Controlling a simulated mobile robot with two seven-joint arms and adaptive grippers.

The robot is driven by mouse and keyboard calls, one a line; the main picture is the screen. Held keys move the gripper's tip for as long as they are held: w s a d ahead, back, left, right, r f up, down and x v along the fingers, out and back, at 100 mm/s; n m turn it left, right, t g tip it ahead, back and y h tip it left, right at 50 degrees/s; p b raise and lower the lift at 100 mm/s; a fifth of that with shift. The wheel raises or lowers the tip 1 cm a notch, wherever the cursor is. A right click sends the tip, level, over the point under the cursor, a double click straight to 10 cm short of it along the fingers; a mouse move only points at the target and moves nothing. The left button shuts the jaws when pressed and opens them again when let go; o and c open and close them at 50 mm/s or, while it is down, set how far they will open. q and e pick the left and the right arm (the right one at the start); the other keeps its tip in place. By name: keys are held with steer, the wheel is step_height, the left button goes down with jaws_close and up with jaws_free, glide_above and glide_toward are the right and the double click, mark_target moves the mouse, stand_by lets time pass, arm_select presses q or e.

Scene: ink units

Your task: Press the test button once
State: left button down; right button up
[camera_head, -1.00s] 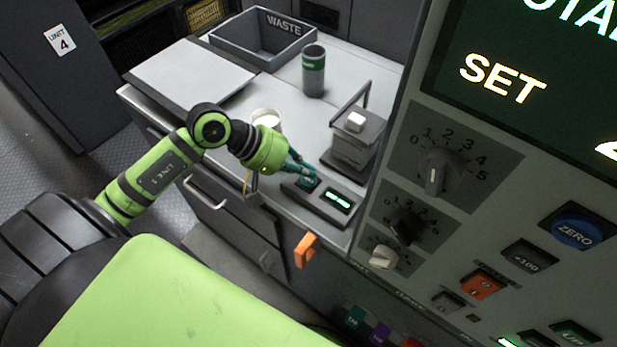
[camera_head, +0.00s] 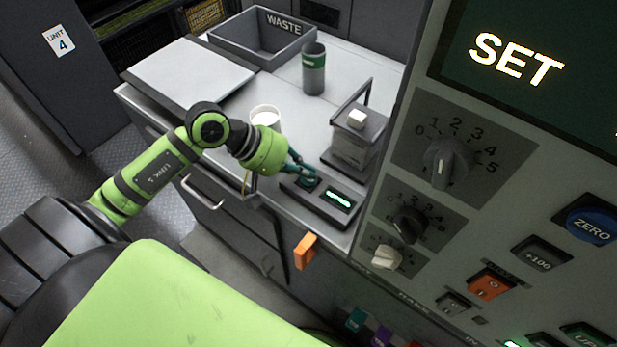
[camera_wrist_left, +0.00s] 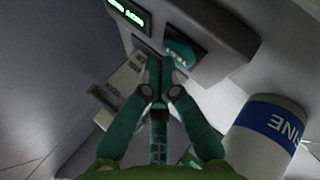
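The teal test button (camera_wrist_left: 182,51) sits on a dark tester box (camera_wrist_left: 215,35) beside a small lit green display (camera_wrist_left: 130,13). In the head view the box (camera_head: 318,204) lies near the front edge of the counter, with the button (camera_head: 309,183) left of the display (camera_head: 339,200). My left gripper (camera_head: 301,168) is just above and behind the button. In the left wrist view its teal fingers (camera_wrist_left: 161,62) are together and empty, with the tips beside the button; I cannot tell whether they touch it. The display text is too small to read surely. My right gripper is not in view.
A white cup (camera_head: 265,115) stands behind my left gripper, and a grey framed device (camera_head: 355,140) stands right of it. A green-banded canister (camera_head: 314,70) and a waste bin (camera_head: 238,42) are farther back. A control panel (camera_head: 450,210) with knobs fills the right side.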

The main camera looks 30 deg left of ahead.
mark_target(304, 179)
arm_select(q)
steer(key=shift+f+b, duration=0.5)
steer(key=shift+b, duration=0.3)
stand_by(0.7)
steer(key=shift+r, duration=0.9)
steer(key=shift+r+p, duration=0.85)
steer(key=shift+r, duration=1.7)
